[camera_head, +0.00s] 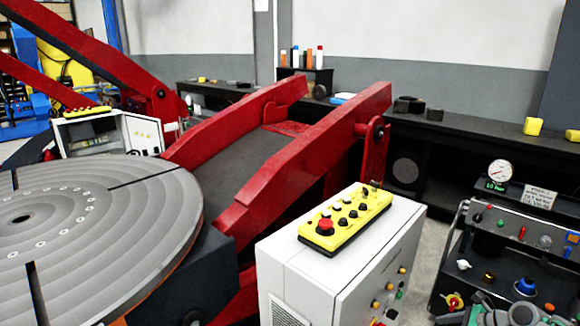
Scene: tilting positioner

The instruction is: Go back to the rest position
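No gripper of mine can be made out in the head view. A grey-green piece of hardware (508,316) is cut off by the bottom right edge, and I cannot tell what it is. The tilting positioner's round grooved table (110,225) fills the left, close to level as far as it shows. Its red frame arms (290,165) slope up to the right behind it. A yellow pendant (345,220) with a red mushroom button (325,226) and several black knobs lies on top of a white control cabinet (300,275).
A black panel (510,245) with a gauge (499,174) and coloured knobs stands at the right. A dark bench (470,145) with yellow blocks (533,126) runs along the back wall. A second cabinet (115,132) stands behind the table. Some floor (436,225) shows between cabinet and panel.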

